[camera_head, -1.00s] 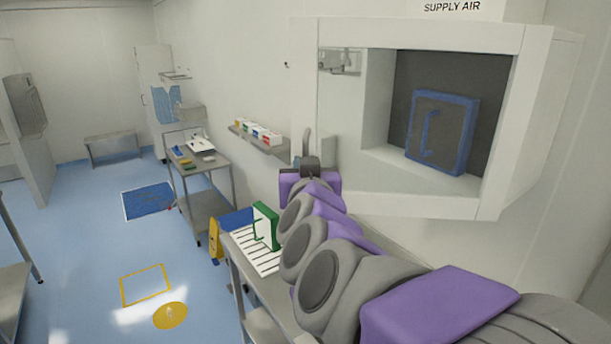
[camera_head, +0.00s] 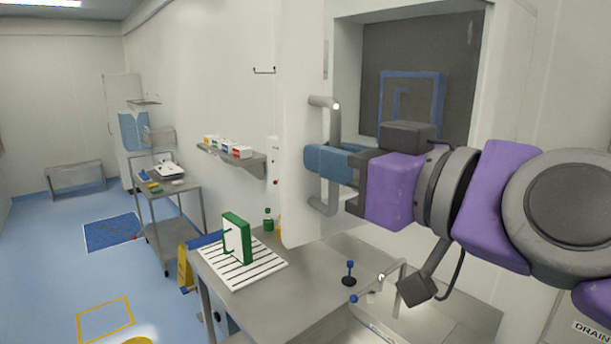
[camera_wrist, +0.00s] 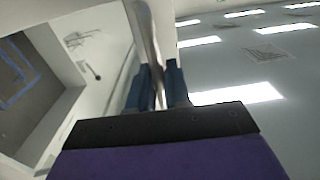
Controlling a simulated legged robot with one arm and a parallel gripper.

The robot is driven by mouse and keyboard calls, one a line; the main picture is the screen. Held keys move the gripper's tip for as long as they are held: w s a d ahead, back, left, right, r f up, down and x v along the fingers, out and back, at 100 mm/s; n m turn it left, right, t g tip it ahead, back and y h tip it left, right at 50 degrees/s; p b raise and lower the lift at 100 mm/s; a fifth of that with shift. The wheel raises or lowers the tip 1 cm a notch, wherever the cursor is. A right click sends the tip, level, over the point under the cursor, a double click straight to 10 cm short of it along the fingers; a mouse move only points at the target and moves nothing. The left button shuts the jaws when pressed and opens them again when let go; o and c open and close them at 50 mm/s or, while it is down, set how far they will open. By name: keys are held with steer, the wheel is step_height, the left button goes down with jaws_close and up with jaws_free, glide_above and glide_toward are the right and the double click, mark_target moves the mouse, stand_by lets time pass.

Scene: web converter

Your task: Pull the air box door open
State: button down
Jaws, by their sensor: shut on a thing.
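The air box (camera_head: 520,90) is a white wall box at the upper right of the head view. A grey upright bar handle (camera_head: 335,122) stands at the front's left side. My gripper (camera_head: 325,162) is shut on the handle near its middle, and my wrist hides part of the window. In the wrist view the handle (camera_wrist: 143,28) runs between my blue fingers (camera_wrist: 157,85).
Below the box is a steel counter (camera_head: 290,300) with a green-framed panel (camera_head: 240,238) on a white slatted mat (camera_head: 262,268), plus a sink and taps. A shelf (camera_head: 235,157) and a trolley (camera_head: 180,190) stand farther left. The blue floor at left is mostly clear.

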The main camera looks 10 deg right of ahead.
steer(key=shift+n+g+y, duration=0.4)
steer(key=shift+n+y, duration=0.1)
steer(key=shift+y, duration=0.2)
steer(key=shift+b+v, duration=0.85)
steer(key=shift+v, duration=1.15)
steer(key=shift+a+r, duration=0.15)
steer(key=c, duration=1.3)
jaws_free()
steer(key=shift+s, duration=0.1)
steer(key=v, duration=1.7)
steer(key=shift+s+d, duration=0.2)
steer(key=shift+d, duration=0.1)
